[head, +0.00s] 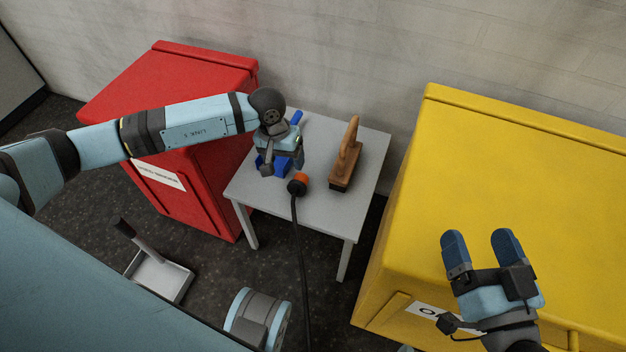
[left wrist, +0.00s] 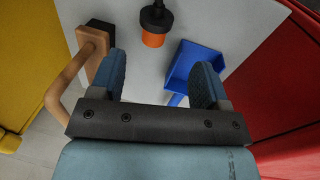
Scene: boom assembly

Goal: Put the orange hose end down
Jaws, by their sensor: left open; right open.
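The orange hose end (head: 298,184) is on the grey table (head: 325,210) near its front edge, with its black hose hanging down over that edge. My left gripper (head: 276,162) is over the table, just behind and left of the hose end in the head view. In the left wrist view the fingers (left wrist: 160,80) are apart, nothing is between them, and the orange hose end (left wrist: 153,39) lies beyond their tips. My right gripper (head: 477,245) is open and empty, in front of the yellow box (head: 540,185) in the picture.
A wooden-handled brush (head: 346,160) stands on the table right of the hose end. A blue dustpan (left wrist: 195,65) lies on the table, partly hidden by my left gripper. A red box (head: 190,85) stands left. A metal pan (head: 160,275) is on the floor.

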